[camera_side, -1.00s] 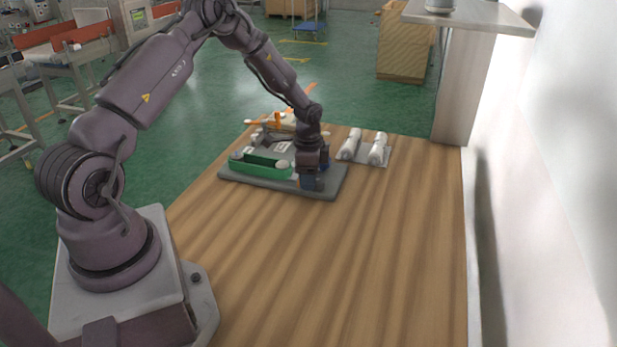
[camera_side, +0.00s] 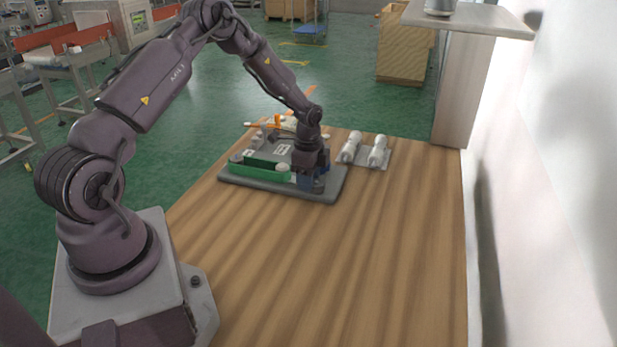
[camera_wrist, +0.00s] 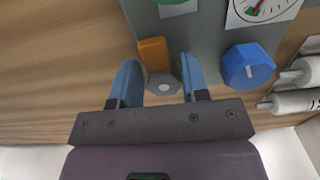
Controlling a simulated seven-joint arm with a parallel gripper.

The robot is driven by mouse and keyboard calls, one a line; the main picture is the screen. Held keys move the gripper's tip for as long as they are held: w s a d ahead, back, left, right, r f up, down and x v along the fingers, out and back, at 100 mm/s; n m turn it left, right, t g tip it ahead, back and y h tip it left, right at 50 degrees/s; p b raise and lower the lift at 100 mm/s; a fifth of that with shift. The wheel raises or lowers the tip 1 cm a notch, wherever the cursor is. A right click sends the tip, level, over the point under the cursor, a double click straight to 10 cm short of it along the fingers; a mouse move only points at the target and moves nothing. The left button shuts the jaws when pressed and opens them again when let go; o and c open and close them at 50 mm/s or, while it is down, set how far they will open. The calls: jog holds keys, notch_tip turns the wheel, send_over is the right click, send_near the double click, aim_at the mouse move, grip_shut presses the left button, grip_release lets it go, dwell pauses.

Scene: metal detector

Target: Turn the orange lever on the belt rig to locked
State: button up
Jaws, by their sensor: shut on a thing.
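The belt rig, a grey base plate (camera_side: 262,182) with a green belt frame (camera_side: 262,171), sits on the wooden table. In the wrist view the orange lever (camera_wrist: 153,53) is a short orange bar beside a grey hexagonal hub (camera_wrist: 162,85) near the plate's edge. My gripper (camera_wrist: 160,75) has its two blue fingers on either side of the lever and hub, shut on the lever. In the side view my gripper (camera_side: 312,186) is low over the right front corner of the plate and hides the lever.
A blue knob (camera_wrist: 247,66) stands right of the fingers in the wrist view, with a dial (camera_wrist: 262,8) above it. White rollers (camera_side: 377,151) lie on a plate behind the rig. The table's front and right (camera_side: 380,250) are clear.

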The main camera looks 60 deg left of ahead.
jog(key=o, duration=0.7)
jog(key=shift+d, duration=0.3)
jog(key=shift+c, duration=0.2)
jog(key=shift+a, duration=0.15)
jog(key=shift+r, duration=0.1)
notch_tip(320, 180, up, 13)
